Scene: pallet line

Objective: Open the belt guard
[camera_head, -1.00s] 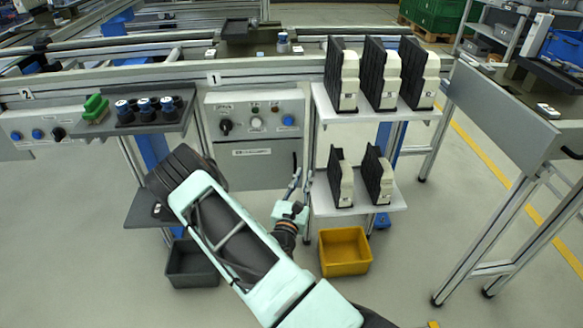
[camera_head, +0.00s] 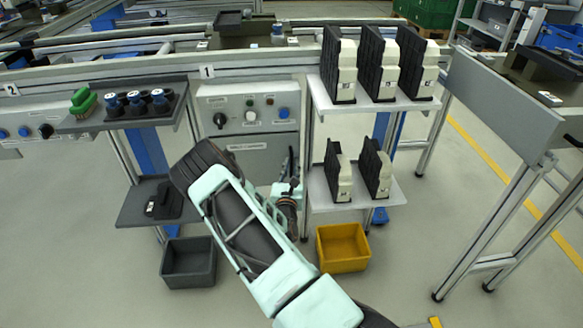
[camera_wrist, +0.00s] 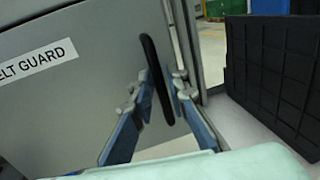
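The belt guard is a grey panel (camera_head: 262,155) below the control box marked 1. It looks closed. In the wrist view its face (camera_wrist: 75,100) fills the left side, with a "BELT GUARD" label (camera_wrist: 38,62). Its upright black bar handle (camera_wrist: 157,75) stands near the panel's right edge. My gripper (camera_wrist: 161,98) has one blue-grey finger on each side of the handle, with the pads close against it. It looks shut on the handle. In the head view my gripper (camera_head: 287,185) is at the panel's right side, and my arm hides the panel's lower left.
A shelf with black-and-cream parts (camera_head: 340,70) stands right of the guard, close to my gripper. A yellow bin (camera_head: 342,248) and a dark grey bin (camera_head: 189,262) are on the floor.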

